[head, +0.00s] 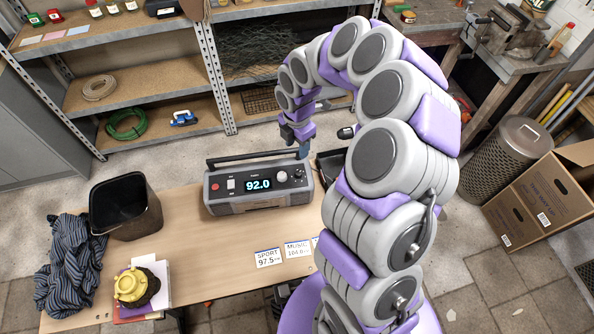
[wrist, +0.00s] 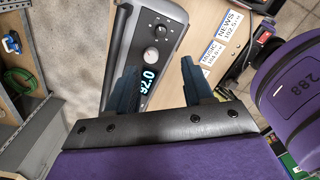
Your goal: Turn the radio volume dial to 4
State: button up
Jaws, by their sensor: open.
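The grey radio (head: 240,205) stands on the wooden table, its display (head: 258,184) reading 92.0. On its front are a round silver knob (head: 282,176) and a smaller dark dial (head: 298,174) with marks around it. In the wrist view the silver knob (wrist: 151,55) and the marked dial (wrist: 160,30) both show; their labels and the dial's setting are too small to read. My gripper (head: 303,152) is by the radio's upper right end. In the wrist view my gripper (wrist: 157,78) is open and empty, its dark fingers apart, with the radio's face beyond them.
A black bin (head: 125,205), striped cloth (head: 70,265) and yellow object (head: 133,287) are on the table's left. Station cards (head: 268,257) lie in front of the radio. A dark tray-like object (head: 330,165) is right of it. Shelves (head: 150,110) stand behind.

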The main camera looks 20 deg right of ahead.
aim_at(299, 173)
jog(key=f+b, duration=0.2)
jog(key=f, duration=1.2)
jog(key=shift+d, duration=0.2)
jog(key=shift+d, duration=0.2)
jog(key=shift+a, duration=0.1)
grip_shut()
